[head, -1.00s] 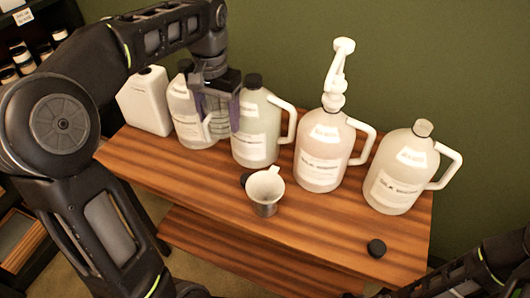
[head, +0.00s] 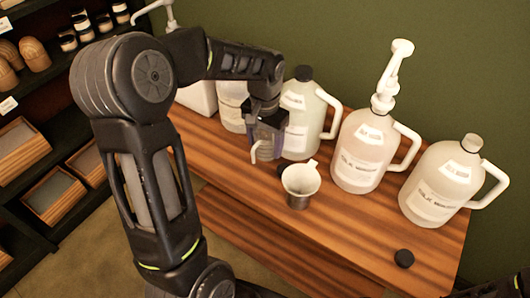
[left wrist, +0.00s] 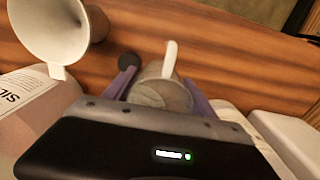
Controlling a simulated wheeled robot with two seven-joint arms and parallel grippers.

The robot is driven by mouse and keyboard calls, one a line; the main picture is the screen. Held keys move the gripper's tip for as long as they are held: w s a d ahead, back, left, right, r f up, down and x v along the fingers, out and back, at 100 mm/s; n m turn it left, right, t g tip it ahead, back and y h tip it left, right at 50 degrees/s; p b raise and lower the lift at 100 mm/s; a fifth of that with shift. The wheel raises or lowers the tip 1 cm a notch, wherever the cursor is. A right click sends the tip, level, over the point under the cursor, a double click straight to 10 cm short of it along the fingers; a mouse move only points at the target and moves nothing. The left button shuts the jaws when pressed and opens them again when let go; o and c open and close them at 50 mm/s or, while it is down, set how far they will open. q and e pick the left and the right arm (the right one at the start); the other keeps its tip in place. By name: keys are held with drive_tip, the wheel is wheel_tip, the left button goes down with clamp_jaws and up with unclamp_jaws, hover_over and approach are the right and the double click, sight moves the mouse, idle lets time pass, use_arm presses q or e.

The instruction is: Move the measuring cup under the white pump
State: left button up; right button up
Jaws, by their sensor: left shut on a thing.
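The measuring cup (head: 264,149) is clear with a pale handle, held between the purple fingers of my left gripper (head: 268,136). In the left wrist view the measuring cup (left wrist: 162,92) sits between both fingers, handle pointing away from the gripper. The gripper is in front of two white jugs, over the left part of the table; whether the cup clears the tabletop is hard to tell. A tall white pump (head: 391,76) stands on a pinkish jug (head: 362,155) to the right. Another white pump (head: 152,11) shows at upper left, its lower part hidden by my arm.
A steel cup with a white funnel (head: 300,184) stands on the wooden table (head: 345,225), right of my gripper. A capped jug (head: 304,115) is behind it, and a jug (head: 443,184) is at far right.

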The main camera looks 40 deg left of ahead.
sight(265, 154)
use_arm(q)
drive_tip(key=shift+f, duration=2.25)
drive_tip(key=shift+f, duration=0.15)
drive_tip(key=o, duration=1.4)
drive_tip(key=shift+c, duration=0.2)
wheel_tip(265, 154, up, 12)
drive_tip(key=shift+r, duration=0.2)
drive_tip(key=shift+c, duration=0.4)
